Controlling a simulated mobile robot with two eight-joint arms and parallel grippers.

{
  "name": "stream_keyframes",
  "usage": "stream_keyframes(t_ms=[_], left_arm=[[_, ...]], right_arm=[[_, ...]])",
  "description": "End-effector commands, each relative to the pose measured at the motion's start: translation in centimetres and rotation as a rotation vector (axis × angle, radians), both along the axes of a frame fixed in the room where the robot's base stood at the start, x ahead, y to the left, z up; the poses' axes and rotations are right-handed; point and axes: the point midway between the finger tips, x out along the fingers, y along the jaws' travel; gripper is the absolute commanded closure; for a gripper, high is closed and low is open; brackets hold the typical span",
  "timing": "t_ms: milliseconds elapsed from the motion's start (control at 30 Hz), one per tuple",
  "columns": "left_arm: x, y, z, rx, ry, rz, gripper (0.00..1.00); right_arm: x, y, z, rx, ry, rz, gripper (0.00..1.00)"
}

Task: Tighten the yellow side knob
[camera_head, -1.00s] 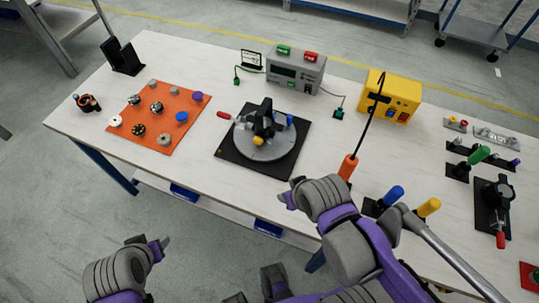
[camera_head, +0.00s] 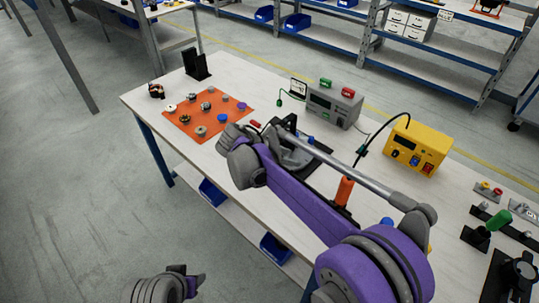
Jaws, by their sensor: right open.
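The round fixture (camera_head: 290,157) on its black base plate stands mid-table, largely covered by my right arm in the head view. Its blue knob (camera_head: 311,140) and red handle (camera_head: 255,124) show at the edges of my arm. The yellow side knob is hidden behind my arm. My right gripper (camera_head: 233,138) is open, over the table between the orange mat and the fixture; I see nothing in it. I cannot tell whether it touches the fixture. My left gripper (camera_head: 187,283) is low at the bottom edge, clear of the table; its jaw state is unclear.
An orange mat (camera_head: 183,119) with several small knobs lies to the left. A grey meter box (camera_head: 335,104) and a yellow power box (camera_head: 418,148) stand behind the fixture. An orange upright handle (camera_head: 344,191) is close behind my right arm. Tools stand at the right.

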Motion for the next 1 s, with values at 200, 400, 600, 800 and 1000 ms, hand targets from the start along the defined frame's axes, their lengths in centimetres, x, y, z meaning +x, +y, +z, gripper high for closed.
stream_keyframes(t_ms=[200,400,600,800,1000], left_arm=[[-0.2,0.0,-1.4,0.0,0.005,0.0,0.48],[-0.3,0.0,-2.0,0.0,0.007,0.0,0.48],[-0.3,0.0,-2.1,0.0,0.007,0.0,0.48],[-0.3,0.0,-1.9,0.0,0.007,0.0,0.48],[-0.3,0.0,-1.7,0.0,0.006,0.0,0.48]], right_arm=[[4.9,8.3,-3.6,-0.39,0.214,0.271,0.48],[5.9,13.0,-5.6,-0.614,0.343,0.378,0.48],[6.2,13.9,-6.2,-0.685,0.385,0.403,0.48],[7.6,11.3,-7.1,-0.685,0.386,0.401,0.48],[9.5,8.2,-8.2,-0.683,0.385,0.401,0.48]])
